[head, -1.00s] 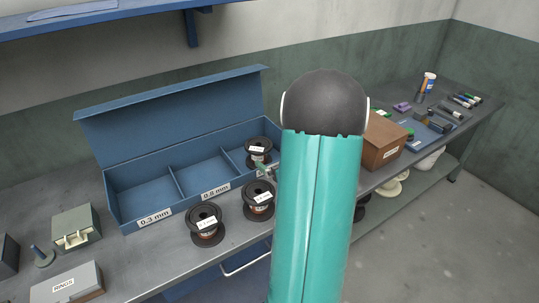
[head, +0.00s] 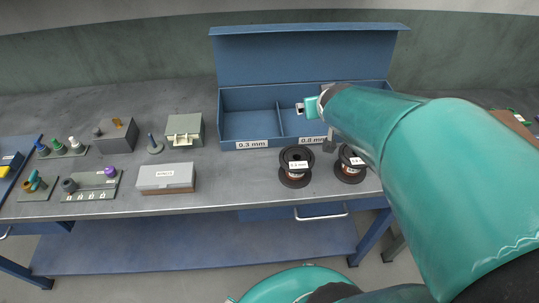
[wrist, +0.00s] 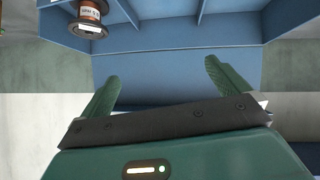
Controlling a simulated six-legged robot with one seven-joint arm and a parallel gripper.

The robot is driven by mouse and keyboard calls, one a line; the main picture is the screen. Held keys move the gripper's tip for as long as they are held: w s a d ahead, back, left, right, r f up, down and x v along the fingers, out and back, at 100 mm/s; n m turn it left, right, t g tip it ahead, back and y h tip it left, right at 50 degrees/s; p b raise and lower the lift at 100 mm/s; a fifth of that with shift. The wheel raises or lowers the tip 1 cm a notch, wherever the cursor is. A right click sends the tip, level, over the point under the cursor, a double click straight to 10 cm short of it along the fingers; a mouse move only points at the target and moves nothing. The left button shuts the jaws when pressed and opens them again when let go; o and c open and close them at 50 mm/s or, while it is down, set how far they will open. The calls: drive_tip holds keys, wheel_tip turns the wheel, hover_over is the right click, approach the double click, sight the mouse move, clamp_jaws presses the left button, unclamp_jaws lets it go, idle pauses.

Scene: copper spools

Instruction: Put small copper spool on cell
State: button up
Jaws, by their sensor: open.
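The visible part of these cells looks empty. Two dark-flanged copper spools stand upright in front of the box: a left spool (head: 296,167) and a right spool (head: 349,166). I cannot tell which is smaller. A third spool (wrist: 89,17) shows at the upper left of the wrist view, in the box; my arm hides it in the head view. My gripper (wrist: 165,82) is open and empty, its green fingers spread before the blue box.
A grey case (head: 166,177), a pale green latched box (head: 185,131) and small parts on trays (head: 93,185) stand to the left. Bare bench lies between the grey case and the left spool. My arm covers the right side.

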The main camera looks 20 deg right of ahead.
drive_tip(key=s+a+r+n+g+y, duration=0.1)
drive_tip(key=s+a+y, duration=0.1)
drive_tip(key=s+a, duration=0.5)
drive_tip(key=s+a+r+n+g+y, duration=0.1)
drive_tip(key=s+a+g+y, duration=0.1)
drive_tip(key=s+a, duration=0.5)
drive_tip(key=a, duration=0.5)
drive_tip(key=shift+a+n+g+y, duration=0.3)
drive_tip(key=shift+a+n+y, duration=0.1)
drive_tip(key=shift+d, duration=0.1)
